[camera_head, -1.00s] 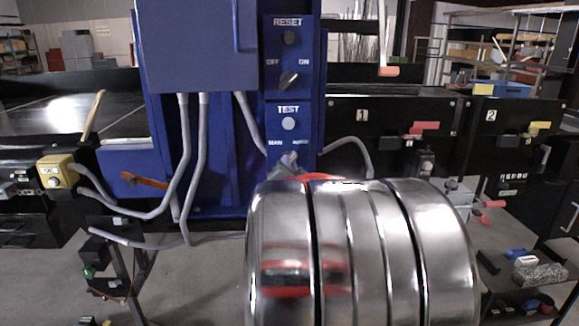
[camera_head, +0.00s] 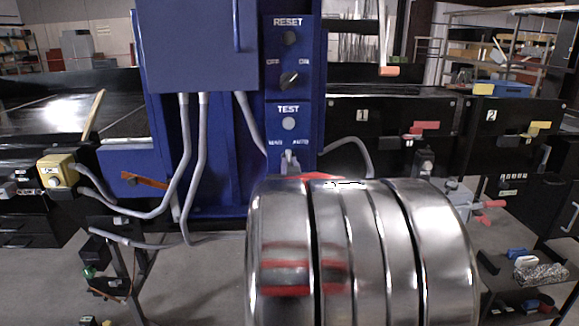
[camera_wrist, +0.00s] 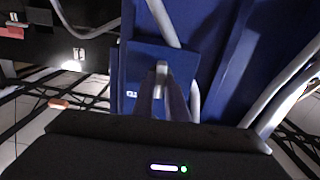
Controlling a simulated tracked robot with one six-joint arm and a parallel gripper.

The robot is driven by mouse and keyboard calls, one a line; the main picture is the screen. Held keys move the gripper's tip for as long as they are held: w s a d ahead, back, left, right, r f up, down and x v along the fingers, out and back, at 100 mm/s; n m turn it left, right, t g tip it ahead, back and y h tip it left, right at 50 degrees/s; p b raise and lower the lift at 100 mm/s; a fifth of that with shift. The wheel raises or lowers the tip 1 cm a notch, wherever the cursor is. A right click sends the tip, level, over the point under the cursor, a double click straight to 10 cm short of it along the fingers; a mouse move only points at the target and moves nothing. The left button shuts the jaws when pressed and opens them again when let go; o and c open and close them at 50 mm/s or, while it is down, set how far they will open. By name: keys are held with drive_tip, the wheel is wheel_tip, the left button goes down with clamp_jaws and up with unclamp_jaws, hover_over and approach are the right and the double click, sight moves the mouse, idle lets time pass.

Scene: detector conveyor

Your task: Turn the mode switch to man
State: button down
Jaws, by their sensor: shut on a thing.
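The blue control panel (camera_head: 276,122) has a TEST section with a button, and the mode switch (camera_head: 290,157) sits below it between the MAN and AUTO labels. The switch's grey handle looks about upright, not clearly at either label. My shiny arm covers the area just below it. In the wrist view, my gripper (camera_wrist: 163,86) has its two dark fingers closed around the light grey switch handle (camera_wrist: 162,67). The fingers are hidden behind my arm in the head view.
Above are the RESET button (camera_head: 289,38) and the OFF/ON switch (camera_head: 289,80). Grey cables (camera_head: 185,150) hang to the left. A yellow button box (camera_head: 56,171) is at far left. Black numbered cabinets (camera_head: 390,110) stand to the right.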

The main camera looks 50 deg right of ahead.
drive_tip(key=n, duration=0.4)
drive_tip(key=shift+n, duration=0.3)
drive_tip(key=n, duration=0.4)
idle(0.3)
drive_tip(key=c, duration=1.8)
unclamp_jaws()
drive_tip(key=shift+o, duration=0.2)
